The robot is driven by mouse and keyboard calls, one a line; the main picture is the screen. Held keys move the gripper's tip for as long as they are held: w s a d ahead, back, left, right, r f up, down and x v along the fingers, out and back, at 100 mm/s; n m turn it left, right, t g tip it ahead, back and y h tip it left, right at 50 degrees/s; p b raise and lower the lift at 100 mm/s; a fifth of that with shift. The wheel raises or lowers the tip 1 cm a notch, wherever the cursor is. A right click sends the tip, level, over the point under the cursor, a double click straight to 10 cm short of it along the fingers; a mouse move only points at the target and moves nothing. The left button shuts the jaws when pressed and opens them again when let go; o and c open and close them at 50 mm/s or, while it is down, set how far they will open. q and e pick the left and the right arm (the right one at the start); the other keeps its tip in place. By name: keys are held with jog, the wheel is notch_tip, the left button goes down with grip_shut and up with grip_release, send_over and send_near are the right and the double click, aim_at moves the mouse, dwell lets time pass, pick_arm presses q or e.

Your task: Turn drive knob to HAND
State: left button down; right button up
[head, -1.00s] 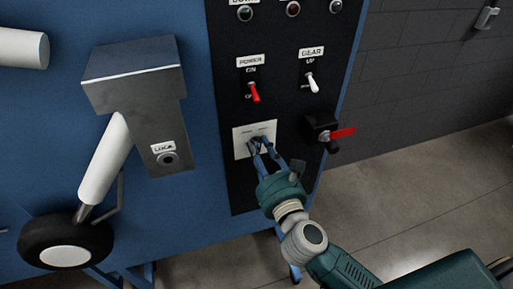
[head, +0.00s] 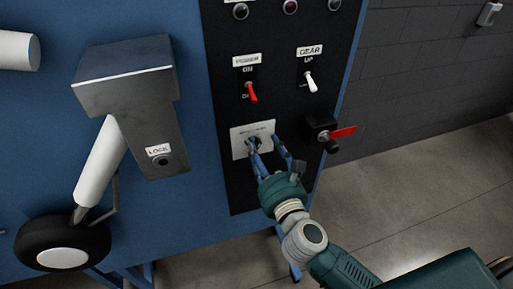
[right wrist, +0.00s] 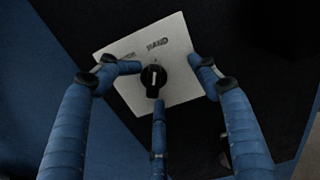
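The drive knob (right wrist: 154,76) is black with a white line and sits on a white plate (right wrist: 180,40), which also shows on the black panel in the head view (head: 239,150). In the right wrist view the line points up toward the HAND label (right wrist: 157,45); the other label is too blurred to read. My right gripper (head: 265,141) is open in front of the plate. In the wrist view its fingers are spread left, right and below the knob. The side fingertips stand apart from it; the lower one is close, and I cannot tell if it touches. My left gripper is not in view.
Above the plate are a red POWER switch (head: 251,92) and a white GEAR switch (head: 311,82). A red-handled lever (head: 342,132) sticks out to the right, close to my right fingers. A landing-gear leg with a wheel (head: 63,243) stands at the left.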

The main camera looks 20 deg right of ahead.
jog(key=shift+s, duration=0.1)
jog(key=shift+s+r+b, duration=0.1)
jog(key=shift+s+b, duration=0.2)
jog(key=shift+s, duration=2.2)
jog(key=shift+d, duration=0.15)
